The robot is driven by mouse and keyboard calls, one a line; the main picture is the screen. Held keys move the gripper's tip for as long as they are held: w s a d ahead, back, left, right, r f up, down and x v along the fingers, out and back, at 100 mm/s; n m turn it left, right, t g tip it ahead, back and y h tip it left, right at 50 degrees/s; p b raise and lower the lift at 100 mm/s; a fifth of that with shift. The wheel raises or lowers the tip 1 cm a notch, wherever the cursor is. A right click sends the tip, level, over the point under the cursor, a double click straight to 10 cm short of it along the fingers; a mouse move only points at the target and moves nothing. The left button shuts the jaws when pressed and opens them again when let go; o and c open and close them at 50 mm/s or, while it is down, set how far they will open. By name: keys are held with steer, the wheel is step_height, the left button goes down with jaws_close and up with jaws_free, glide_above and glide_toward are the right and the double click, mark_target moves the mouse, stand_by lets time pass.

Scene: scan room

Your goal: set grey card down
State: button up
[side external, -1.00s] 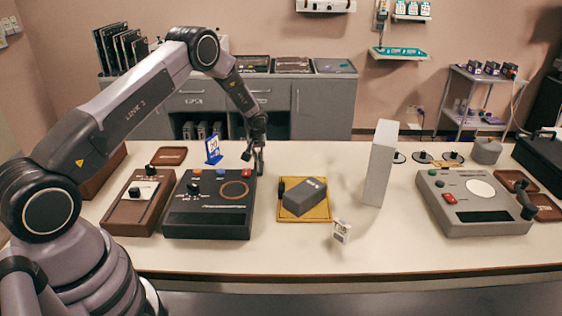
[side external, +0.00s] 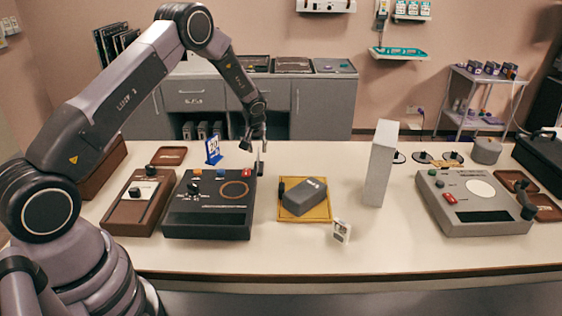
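My gripper (side external: 254,145) is above the bench, just behind and right of the black console (side external: 209,228). It points downward and is small in this view. The spread of the fingers cannot be made out. No other grey card can be clearly identified on the bench.
A blue sign (side external: 213,150) stands left of my gripper. A dark grey block (side external: 304,197) lies on a yellow mat (side external: 318,216). A tall grey panel (side external: 379,165) stands to the right, and a small white tag (side external: 341,231) is in front.

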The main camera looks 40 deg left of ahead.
steer(key=s+d+r+m, duration=0.1)
steer(key=s+d+r, duration=0.25)
steer(key=r, duration=0.45)
steer(key=s+d+r+m+t, duration=0.1)
steer(key=s+d+r, duration=0.1)
steer(key=s+r, duration=0.5)
steer(key=s+d+r+m, duration=0.1)
steer(key=s+d+r, duration=0.15)
steer(key=r, duration=0.75)
steer(key=s+d+r+m+h, duration=0.1)
steer(key=s+d+r+m, duration=0.1)
steer(key=s, duration=0.6)
steer(key=s+d+r+m+t+h, duration=0.1)
steer(key=s+d, duration=0.3)
steer(key=s, duration=0.5)
steer(key=s+d+r+m+h, duration=0.1)
steer(key=s+d+r+m, duration=0.2)
steer(key=s, duration=0.6)
steer(key=shift+s+d+t, duration=0.2)
steer(key=shift+d+t, duration=0.1)
